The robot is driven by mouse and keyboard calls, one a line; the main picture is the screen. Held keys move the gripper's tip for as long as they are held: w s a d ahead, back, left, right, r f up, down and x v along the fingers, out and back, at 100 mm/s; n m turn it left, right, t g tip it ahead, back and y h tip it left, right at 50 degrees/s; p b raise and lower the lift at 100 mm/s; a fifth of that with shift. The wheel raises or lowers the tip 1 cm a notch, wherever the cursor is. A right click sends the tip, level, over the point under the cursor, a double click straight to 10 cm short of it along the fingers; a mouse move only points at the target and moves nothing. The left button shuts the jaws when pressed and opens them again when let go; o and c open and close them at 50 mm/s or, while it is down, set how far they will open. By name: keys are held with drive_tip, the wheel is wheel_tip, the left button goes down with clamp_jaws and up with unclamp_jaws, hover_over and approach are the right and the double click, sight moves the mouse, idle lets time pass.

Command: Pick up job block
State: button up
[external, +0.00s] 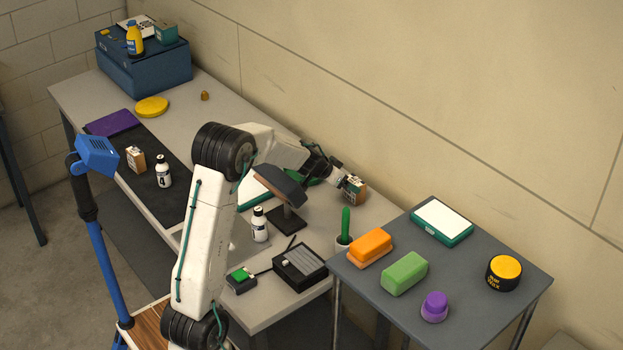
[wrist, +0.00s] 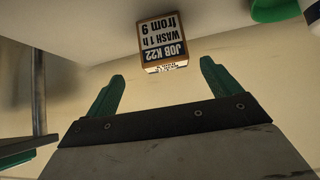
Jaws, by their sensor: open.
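The job block (external: 356,190) is a small wooden block with a white and black label, on the bench near the wall. In the wrist view the job block (wrist: 164,42) shows its label upside down, reading JOB K22, WASH 1h, from 9. My gripper (external: 343,178) is close to it in the external view. In the wrist view my gripper (wrist: 162,72) is open, with its green fingers apart and the block just ahead, between the lines of the fingers. Nothing is held. Whether the fingertips reach the block's sides is hard to tell.
Another labelled block (external: 135,158) stands on the dark mat by a white bottle (external: 164,170). A dark padded stand (external: 287,215) is beneath my arm. A green-handled brush (external: 345,225) stands in a cup nearby. A grey side table (external: 465,262) holds sponges and a wax tin.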

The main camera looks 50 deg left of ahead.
drive_tip(key=x, duration=0.7)
drive_tip(key=shift+w+a+f, duration=0.25)
drive_tip(key=shift+w+a, duration=0.05)
drive_tip(key=shift+w, duration=0.05)
drive_tip(key=c, duration=1.1)
